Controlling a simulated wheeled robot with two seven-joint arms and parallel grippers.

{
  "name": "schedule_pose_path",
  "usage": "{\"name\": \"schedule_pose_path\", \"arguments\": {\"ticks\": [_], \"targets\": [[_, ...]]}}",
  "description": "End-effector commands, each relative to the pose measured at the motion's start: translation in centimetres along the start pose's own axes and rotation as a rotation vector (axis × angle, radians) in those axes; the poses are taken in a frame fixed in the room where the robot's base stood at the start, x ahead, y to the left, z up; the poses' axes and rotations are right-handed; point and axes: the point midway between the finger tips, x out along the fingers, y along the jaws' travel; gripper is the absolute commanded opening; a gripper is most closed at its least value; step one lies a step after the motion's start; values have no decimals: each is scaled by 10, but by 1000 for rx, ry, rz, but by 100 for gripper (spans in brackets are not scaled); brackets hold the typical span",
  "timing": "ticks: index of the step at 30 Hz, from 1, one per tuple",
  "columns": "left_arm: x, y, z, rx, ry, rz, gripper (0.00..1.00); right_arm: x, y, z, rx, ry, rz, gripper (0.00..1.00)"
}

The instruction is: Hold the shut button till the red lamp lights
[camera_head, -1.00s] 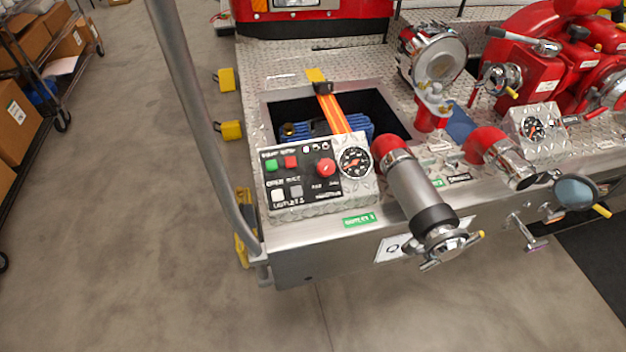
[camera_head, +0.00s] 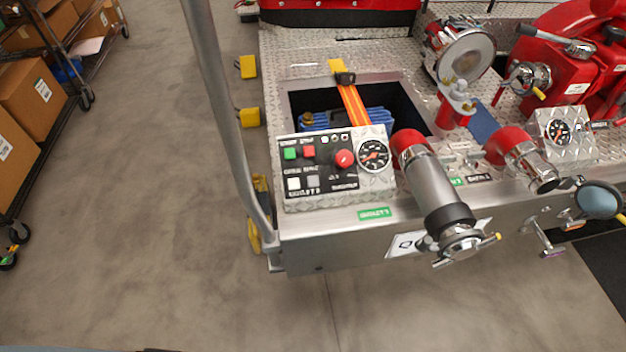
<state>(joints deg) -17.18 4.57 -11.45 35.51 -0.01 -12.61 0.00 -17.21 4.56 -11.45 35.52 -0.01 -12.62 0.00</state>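The control panel (camera_head: 318,190) sits on the bumper's front left. The button labels are too blurred to read surely, so I cannot tell which is the shut button. Neither gripper is in view. A thin dark sliver at the bottom left edge may be part of my arm.
A pressure gauge (camera_head: 373,155) adjoins the panel. A capped pipe (camera_head: 435,190) juts forward on its right. A grey upright rail (camera_head: 222,110) stands close on its left. An open well (camera_head: 400,108) with blue hose lies behind. The floor (camera_head: 150,220) at left is clear.

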Motion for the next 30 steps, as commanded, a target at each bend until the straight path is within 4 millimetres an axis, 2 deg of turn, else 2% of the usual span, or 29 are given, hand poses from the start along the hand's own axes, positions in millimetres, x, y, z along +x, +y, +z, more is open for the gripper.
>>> {"name": "schedule_pose_path", "arguments": {"ticks": [1, 9, 30], "targets": [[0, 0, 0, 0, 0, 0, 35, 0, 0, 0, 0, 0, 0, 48], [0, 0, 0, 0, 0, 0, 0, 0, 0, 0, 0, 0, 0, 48], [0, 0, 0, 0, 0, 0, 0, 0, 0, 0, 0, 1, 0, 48]]}}
